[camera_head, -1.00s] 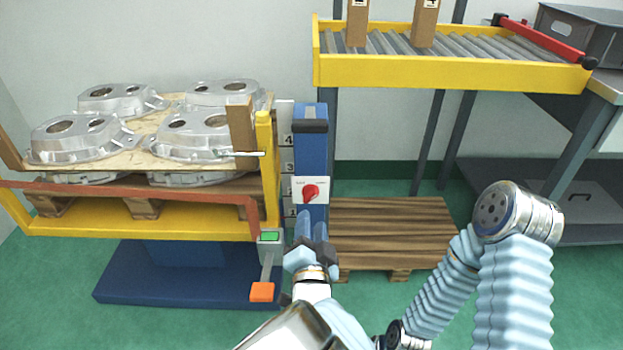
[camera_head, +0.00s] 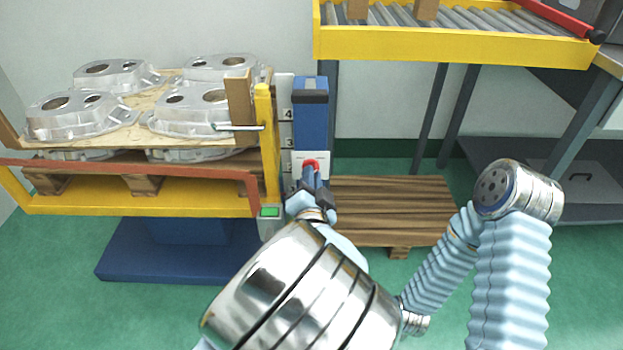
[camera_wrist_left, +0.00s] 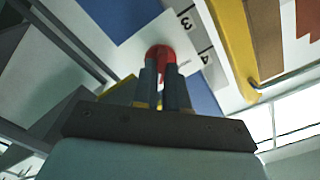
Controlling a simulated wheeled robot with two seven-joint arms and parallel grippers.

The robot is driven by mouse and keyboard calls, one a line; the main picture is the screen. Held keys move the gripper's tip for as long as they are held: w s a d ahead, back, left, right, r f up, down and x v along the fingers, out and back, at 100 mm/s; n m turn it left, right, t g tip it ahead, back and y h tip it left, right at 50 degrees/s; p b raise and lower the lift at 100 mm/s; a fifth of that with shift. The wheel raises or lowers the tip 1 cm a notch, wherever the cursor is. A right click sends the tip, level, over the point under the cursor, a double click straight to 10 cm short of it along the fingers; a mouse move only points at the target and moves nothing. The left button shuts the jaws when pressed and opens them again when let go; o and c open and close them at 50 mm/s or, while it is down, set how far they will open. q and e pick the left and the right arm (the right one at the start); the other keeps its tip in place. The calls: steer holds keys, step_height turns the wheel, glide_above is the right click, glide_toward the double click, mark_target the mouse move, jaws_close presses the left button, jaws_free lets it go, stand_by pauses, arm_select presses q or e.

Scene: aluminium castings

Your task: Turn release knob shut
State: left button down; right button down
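The red release knob (camera_head: 310,164) sits on a white plate on the front of the blue column (camera_head: 311,125). In the left wrist view the red knob (camera_wrist_left: 160,52) shows at and between my fingertips, in front of the white plate. My left gripper (camera_head: 311,178) reaches the knob from below in the head view, its two fingers close together. In the left wrist view my left gripper (camera_wrist_left: 160,78) appears shut on the knob. The fingers cover much of the knob, so its pointing direction is hidden. My right gripper is out of view.
A yellow-framed lift platform (camera_head: 120,200) with several aluminium castings (camera_head: 190,112) stands left of the column. A wooden pallet (camera_head: 395,208) lies on the floor to the right. A yellow roller conveyor (camera_head: 450,47) is above it.

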arm_select(q)
steer(key=shift+f+n, duration=0.1)
steer(key=shift+n, duration=0.2)
steer(key=shift+a+n+b, duration=0.2)
steer(key=shift+n+b, duration=7.2)
steer(key=shift+n, duration=1.3)
steer(key=c, duration=1.2)
jaws_free()
steer(key=shift+o, duration=0.2)
steer(key=shift+s, duration=0.1)
